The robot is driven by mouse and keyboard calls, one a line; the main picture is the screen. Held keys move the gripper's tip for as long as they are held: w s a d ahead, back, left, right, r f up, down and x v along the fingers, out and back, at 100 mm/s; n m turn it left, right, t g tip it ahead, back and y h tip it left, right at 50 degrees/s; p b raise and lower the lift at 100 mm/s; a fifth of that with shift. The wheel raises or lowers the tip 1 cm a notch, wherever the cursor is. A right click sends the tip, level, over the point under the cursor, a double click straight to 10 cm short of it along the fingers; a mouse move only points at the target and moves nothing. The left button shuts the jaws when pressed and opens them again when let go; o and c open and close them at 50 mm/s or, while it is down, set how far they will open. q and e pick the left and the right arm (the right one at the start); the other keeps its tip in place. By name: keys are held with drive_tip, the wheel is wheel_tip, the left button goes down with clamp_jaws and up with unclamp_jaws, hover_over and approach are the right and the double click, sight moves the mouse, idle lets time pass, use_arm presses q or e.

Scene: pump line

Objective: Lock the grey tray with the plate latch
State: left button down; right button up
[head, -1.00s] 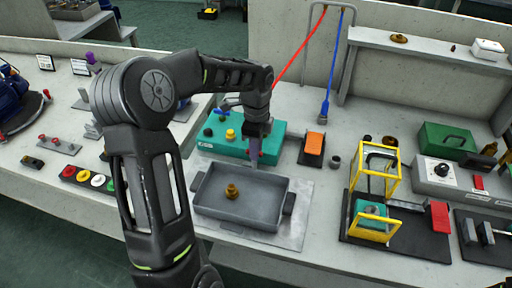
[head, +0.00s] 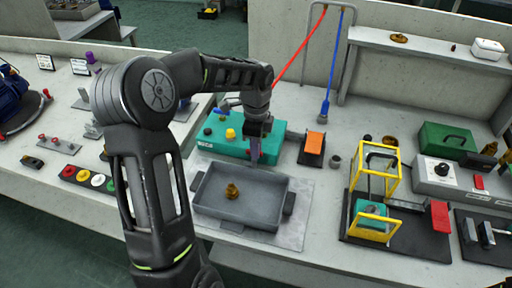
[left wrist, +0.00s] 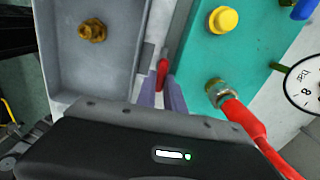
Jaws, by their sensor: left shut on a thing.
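The grey tray (head: 212,212) sits on a light metal plate (head: 293,232), with a brass fitting (head: 232,191) lying inside it. My left gripper (head: 254,158) reaches down at the tray's far side, between the tray and a teal box. In the left wrist view, its fingers (left wrist: 162,88) are shut on a small red latch handle (left wrist: 163,67) beside the wall of the tray (left wrist: 60,55). The fingers and wrist hide most of the latch, so I cannot tell its position. My right gripper is not in view.
The teal box (head: 222,147) with a yellow button (head: 230,134) stands close behind the tray. The left wrist view also shows a red hose (left wrist: 243,122) and a gauge (left wrist: 304,85). A yellow frame (head: 374,180) stands to the right.

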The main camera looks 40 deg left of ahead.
use_arm(q)
drive_tip(key=n, duration=0.4)
drive_tip(key=shift+w+b, duration=0.1)
drive_tip(key=shift+b, duration=0.3)
drive_tip(key=n, duration=0.4)
drive_tip(key=shift+a+n+b, duration=0.1)
drive_tip(key=shift+n+b, duration=0.2)
drive_tip(key=shift+b, duration=0.05)
drive_tip(key=n, duration=0.4)
drive_tip(key=shift+w+a, duration=0.1)
drive_tip(key=n, duration=0.4)
drive_tip(key=shift+a+n+b, duration=0.15)
drive_tip(key=shift+n+b, duration=0.15)
drive_tip(key=shift+n, duration=0.1)
drive_tip(key=c, duration=1.4)
unclamp_jaws()
drive_tip(key=shift+c, duration=0.2)
